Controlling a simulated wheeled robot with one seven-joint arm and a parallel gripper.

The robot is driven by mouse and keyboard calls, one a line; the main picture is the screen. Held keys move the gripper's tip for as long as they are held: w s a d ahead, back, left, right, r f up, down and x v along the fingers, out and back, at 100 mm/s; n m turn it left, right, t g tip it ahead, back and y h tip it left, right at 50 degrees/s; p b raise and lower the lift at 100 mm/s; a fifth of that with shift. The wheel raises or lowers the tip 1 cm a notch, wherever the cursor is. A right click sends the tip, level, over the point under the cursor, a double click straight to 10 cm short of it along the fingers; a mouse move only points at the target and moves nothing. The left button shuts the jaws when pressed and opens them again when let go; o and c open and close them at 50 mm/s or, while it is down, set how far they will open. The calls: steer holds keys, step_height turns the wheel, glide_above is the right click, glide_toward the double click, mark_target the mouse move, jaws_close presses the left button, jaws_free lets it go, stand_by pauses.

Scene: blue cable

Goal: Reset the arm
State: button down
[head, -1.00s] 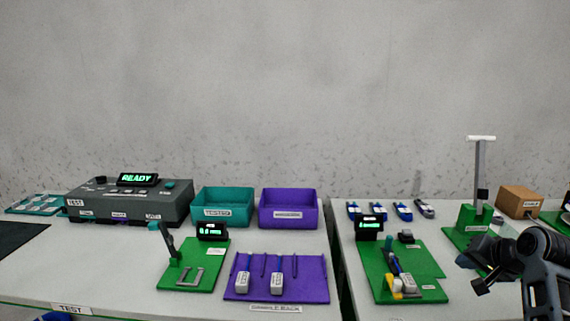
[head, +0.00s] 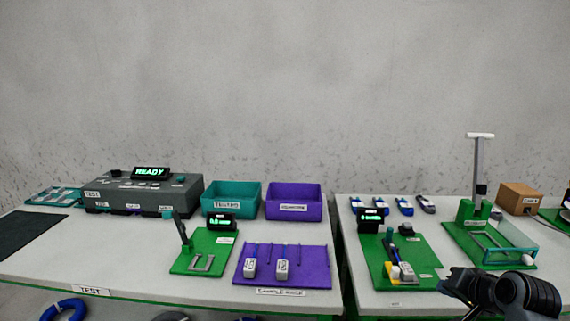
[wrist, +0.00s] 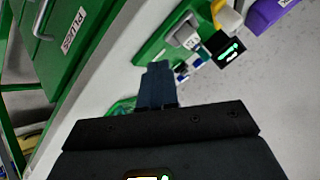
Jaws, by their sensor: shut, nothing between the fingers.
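My arm shows at the lower right of the head view, in front of the right-hand table, with my gripper (head: 450,285) pointing left. In the wrist view the fingers of my gripper (wrist: 158,85) are together, with nothing visible between them. The gripper is near the front right of a green fixture board (head: 425,268) and appears apart from it. A blue cable coil (head: 64,309) lies below the left table, partly cut off by the frame's lower edge.
The left table holds a grey test unit (head: 145,193) reading READY, teal (head: 230,194) and purple (head: 294,202) bins and a purple rack (head: 310,264). A tall press (head: 479,185) stands behind my arm. The wrist view shows a green drawer (wrist: 75,50) labelled PLUGS.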

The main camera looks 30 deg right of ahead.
steer(key=s+a+f+n+t, duration=0.1)
steer(key=s+a+f+n, duration=0.15)
steer(key=a, duration=0.55)
steer(key=s+a+f+n+t, duration=0.1)
steer(key=s+a, duration=0.3)
steer(key=a, duration=0.4)
steer(key=s+a+f+n, duration=0.1)
steer(key=s+a+f, duration=0.15)
steer(key=a, duration=0.55)
steer(key=s+a+r+n+t+y, duration=0.2)
steer(key=s+a+r+n, duration=0.2)
steer(key=s+r, duration=0.3)
steer(key=s+a+r+n+t+y, duration=0.2)
steer(key=s+a+r+n, duration=0.2)
steer(key=s, duration=0.8)
steer(key=a+r, duration=0.2)
steer(key=a, duration=0.1)
steer(key=shift+s+a+r+n, duration=0.2)
steer(key=shift+a+r+n, duration=0.05)
steer(key=shift+r+n, duration=0.15)
